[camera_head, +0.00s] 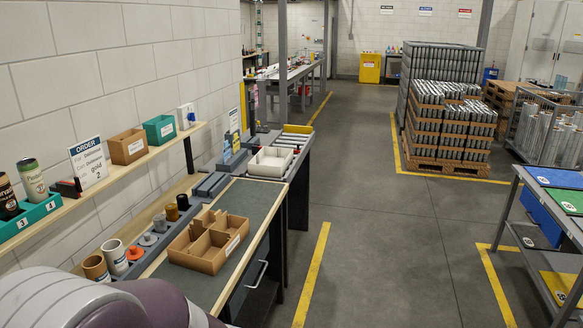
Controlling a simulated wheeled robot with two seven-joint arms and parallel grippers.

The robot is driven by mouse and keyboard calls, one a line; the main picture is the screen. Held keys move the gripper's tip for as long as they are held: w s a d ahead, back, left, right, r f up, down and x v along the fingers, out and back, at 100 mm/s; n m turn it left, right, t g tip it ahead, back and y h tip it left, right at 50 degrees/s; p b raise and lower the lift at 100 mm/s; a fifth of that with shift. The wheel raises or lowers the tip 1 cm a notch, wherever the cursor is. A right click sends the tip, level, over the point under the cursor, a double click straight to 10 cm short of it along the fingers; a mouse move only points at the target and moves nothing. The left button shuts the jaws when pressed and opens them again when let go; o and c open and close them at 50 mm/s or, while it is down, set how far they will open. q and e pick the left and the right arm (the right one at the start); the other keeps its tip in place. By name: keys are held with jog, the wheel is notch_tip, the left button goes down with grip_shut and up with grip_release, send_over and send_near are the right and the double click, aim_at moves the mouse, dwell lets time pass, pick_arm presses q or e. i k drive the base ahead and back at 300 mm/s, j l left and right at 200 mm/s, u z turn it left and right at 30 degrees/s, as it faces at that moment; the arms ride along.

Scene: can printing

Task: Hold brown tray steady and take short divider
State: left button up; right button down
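The brown tray (197,264) sits on the dark green top of the workbench (250,205) in the lower left. Brown divider pieces (197,231) stand inside it, the same colour as its walls. I cannot clearly tell the short divider from the others at this size. A white label is on the tray's right side. Neither gripper shows. A grey and purple part of my own arm fills the bottom left corner, in front of the bench's near end.
Cans and cups stand in a row left of the tray, including a white can (115,258). A shelf above holds a brown box (127,147), a teal box (160,130) and an order sign (88,162). A white tray (269,163) stands behind. Green bench top right of the tray is clear.

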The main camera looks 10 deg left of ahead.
aim_at(219, 238)
jog(key=i+l, duration=0.1)
jog(key=i, duration=1.75)
jog(key=i+u, duration=0.35)
jog(key=u, duration=0.15)
jog(key=i+u, duration=0.3)
jog(key=u, duration=0.2)
jog(key=i+l+u, duration=0.2)
jog(key=i+u, duration=0.4)
jog(key=u, duration=0.3)
jog(key=i+l+u, duration=0.1)
jog(key=u, duration=0.35)
jog(key=i+l+u, duration=0.15)
jog(key=u, duration=0.3)
